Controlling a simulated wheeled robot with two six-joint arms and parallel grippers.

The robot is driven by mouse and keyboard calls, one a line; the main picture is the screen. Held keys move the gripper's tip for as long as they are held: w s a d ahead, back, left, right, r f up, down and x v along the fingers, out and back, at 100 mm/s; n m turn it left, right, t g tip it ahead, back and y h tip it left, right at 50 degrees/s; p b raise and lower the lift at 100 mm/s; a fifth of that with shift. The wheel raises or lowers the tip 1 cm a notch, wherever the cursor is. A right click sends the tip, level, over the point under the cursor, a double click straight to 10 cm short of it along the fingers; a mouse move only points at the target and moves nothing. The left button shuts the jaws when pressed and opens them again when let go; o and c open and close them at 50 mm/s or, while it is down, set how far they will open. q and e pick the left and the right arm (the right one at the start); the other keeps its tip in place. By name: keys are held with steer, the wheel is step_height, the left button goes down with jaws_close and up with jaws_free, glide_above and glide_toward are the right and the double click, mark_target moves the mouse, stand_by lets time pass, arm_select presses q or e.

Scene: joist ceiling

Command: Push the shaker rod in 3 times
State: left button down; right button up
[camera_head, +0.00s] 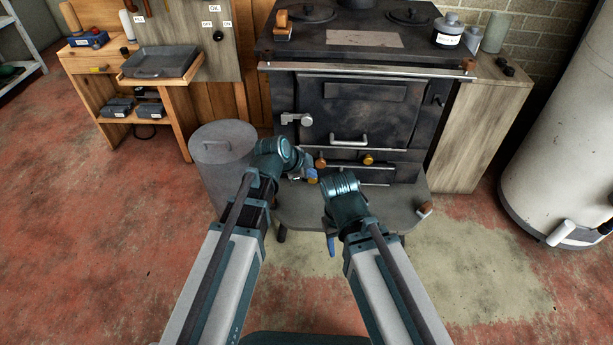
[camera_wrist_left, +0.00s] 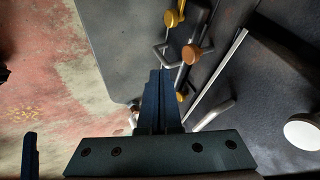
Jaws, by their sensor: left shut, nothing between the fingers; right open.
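The black stove (camera_head: 375,100) stands ahead. Low on its front a copper-coloured knob (camera_head: 320,162) and a brass knob (camera_head: 368,158) stick out; I cannot tell for sure which belongs to the shaker rod. In the left wrist view the copper knob (camera_wrist_left: 193,52) and a yellow knob (camera_wrist_left: 172,18) lie just beyond my fingers. My left gripper (camera_head: 312,178) is shut and empty, close to the copper knob and seemingly apart from it. Its joined fingers also show in the left wrist view (camera_wrist_left: 160,85). My right gripper (camera_head: 331,245) is open and points down near the plate's front edge; its wrist partly hides it.
A grey plate (camera_head: 290,212) juts out below the stove front, with a copper knob (camera_head: 425,208) at its right corner. A grey lidded bin (camera_head: 222,150) stands close left of my left arm. Floor to the right is clear.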

mark_target(319, 160)
arm_select(q)
steer(key=w+d+f+b, duration=0.1)
steer(key=w+f+b, duration=0.1)
steer(key=w, duration=0.4)
steer(key=shift+d+f, duration=0.4)
steer(key=shift+f, duration=0.4)
steer(key=w, duration=0.3)
steer(key=shift+w, duration=0.3)
steer(key=shift+s, duration=0.15)
